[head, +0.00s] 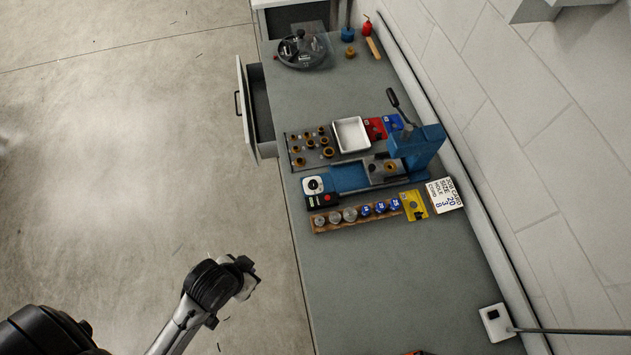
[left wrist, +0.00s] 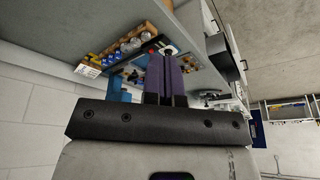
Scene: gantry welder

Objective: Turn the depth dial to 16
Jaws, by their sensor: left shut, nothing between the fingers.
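The depth dial (head: 313,184) is a white round face with a dark centre, on the front end of the blue press (head: 350,178). Its markings are too small to read. A red button (head: 327,198) sits beside it. My left gripper (head: 248,277) is off the bench's left edge, over the floor, below and left of the dial and well apart from it. In the left wrist view its two purple fingers (left wrist: 166,76) are together and empty, pointing towards the bench. They cover part of the press there. My right gripper is not in view.
A wooden rack (head: 354,215) of several round dies stands just in front of the press, with a yellow item (head: 414,205) and a job card (head: 444,195) beside it. Behind are a white tray (head: 351,135) and an open drawer (head: 262,105).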

